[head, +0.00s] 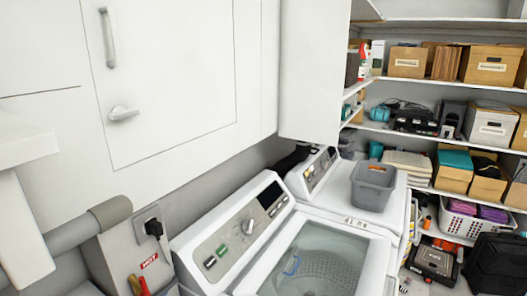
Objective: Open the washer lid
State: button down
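The washer (202,230) is a white top-loader at the bottom centre of the head view, with a sloped control panel (240,232) at its back. Its lid (318,258) is a glass pane that appears to lie flat and shut in the white top. The drum and a small blue item show through the glass. The front of the lid runs out of the bottom of the picture. My gripper is not in view.
A second white appliance stands right of the washer, with a grey bin (373,186) on its top. White cabinets (165,80) hang above and behind. Shelves with cardboard boxes (491,66) fill the right.

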aim_at(371, 282)
jog(key=k+l, duration=0.15)
jog(key=l, duration=0.25)
jog(key=k+l, duration=0.15)
jog(key=l, duration=0.3)
jog(key=k+l, duration=0.1)
jog(key=l, duration=0.3)
jog(key=i+l+u, duration=0.2)
jog(key=i+l, duration=0.25)
